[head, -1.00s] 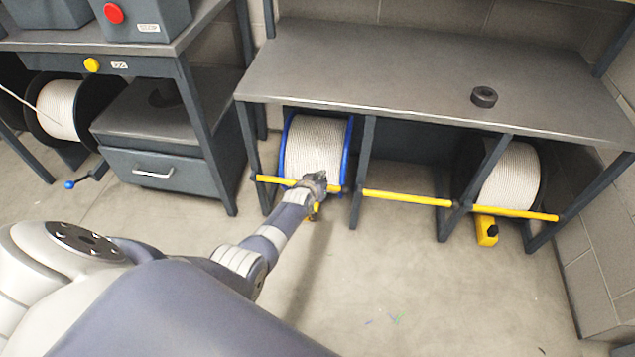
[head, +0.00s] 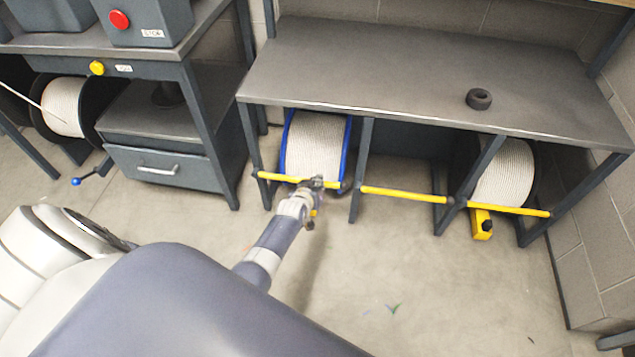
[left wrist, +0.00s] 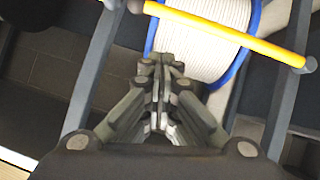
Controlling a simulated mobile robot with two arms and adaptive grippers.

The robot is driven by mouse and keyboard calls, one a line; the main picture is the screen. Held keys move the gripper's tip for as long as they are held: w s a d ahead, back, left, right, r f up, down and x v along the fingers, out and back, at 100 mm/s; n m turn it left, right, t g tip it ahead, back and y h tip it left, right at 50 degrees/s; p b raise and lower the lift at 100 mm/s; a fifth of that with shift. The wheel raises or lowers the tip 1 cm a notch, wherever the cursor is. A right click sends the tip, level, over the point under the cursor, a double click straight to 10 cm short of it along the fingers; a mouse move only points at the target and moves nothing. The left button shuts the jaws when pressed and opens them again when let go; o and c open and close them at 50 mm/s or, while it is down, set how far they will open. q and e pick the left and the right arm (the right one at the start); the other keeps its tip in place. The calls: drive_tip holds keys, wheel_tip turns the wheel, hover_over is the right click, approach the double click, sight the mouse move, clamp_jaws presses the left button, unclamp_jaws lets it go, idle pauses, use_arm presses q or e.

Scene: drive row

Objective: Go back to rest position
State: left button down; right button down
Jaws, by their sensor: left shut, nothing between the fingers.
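My left gripper (head: 318,184) is in front of the left bay of the shelf frame, close to the yellow bar (head: 402,194) as seen in the head view. In the left wrist view my left gripper (left wrist: 160,68) is shut and empty, its fingers together below the yellow bar (left wrist: 225,33). Behind the bar stands a spool with blue rims and pale rope (head: 314,146), which also fills the top of the left wrist view (left wrist: 208,42). I cannot tell from the pictures whether the fingertips touch the bar. My right gripper is not in view.
A grey workbench (head: 400,70) stands over the spool bays, with a black ring (head: 479,99) on top. A second rope spool (head: 504,172) and a yellow box (head: 481,224) are at the right. A drawer cabinet (head: 160,165) stands left. The floor in front is clear.

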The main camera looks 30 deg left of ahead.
use_arm(q)
drive_tip(key=shift+s+d+r, duration=0.2)
drive_tip(key=shift+s+r, duration=0.15)
drive_tip(key=shift+s, duration=0.15)
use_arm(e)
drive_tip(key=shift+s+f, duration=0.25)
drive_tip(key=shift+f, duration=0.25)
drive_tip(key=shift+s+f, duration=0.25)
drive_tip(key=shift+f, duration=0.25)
